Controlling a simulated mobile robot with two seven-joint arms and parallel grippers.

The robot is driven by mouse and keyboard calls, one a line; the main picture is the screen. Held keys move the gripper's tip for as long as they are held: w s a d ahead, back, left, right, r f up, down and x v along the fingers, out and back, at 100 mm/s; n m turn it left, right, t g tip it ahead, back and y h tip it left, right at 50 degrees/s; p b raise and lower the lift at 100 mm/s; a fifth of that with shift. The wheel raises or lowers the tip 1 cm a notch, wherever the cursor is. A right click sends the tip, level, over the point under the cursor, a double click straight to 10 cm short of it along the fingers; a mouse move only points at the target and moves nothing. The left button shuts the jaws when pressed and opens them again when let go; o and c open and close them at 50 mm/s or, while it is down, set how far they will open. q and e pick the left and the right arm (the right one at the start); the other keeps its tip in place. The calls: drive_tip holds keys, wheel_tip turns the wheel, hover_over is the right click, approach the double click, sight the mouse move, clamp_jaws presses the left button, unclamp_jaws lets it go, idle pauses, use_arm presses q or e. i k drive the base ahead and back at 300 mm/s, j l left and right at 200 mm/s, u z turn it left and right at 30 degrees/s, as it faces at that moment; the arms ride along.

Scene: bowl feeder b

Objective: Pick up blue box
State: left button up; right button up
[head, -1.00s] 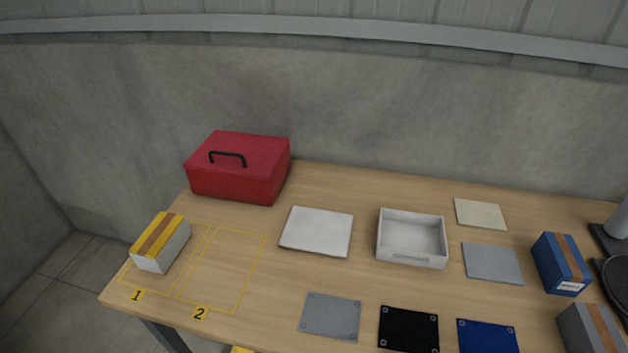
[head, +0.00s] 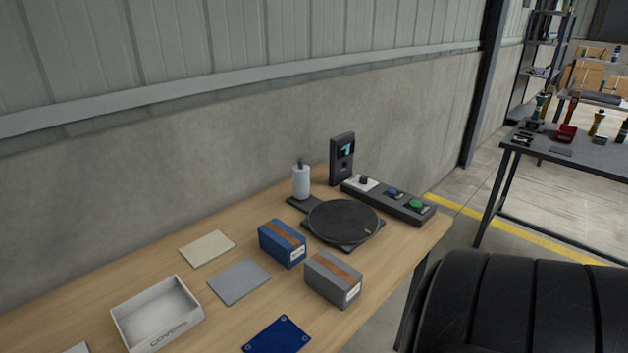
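The blue box (head: 282,243) has a brown strip along its top and a white label on its end. It sits on the wooden table (head: 232,307), between the black round turntable (head: 342,222) and a flat grey plate (head: 239,281). A grey box (head: 333,278) with a similar brown strip stands just in front of it to the right. Neither of my grippers shows in the head view.
Behind the turntable stand a white cylinder (head: 301,182), a dark display unit (head: 342,159) and a button panel (head: 389,199). The table's right edge is close.

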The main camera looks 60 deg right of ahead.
sight(288, 246)
drive_tip(key=k+j+z, duration=0.1)
drive_tip(key=z, duration=1.6)
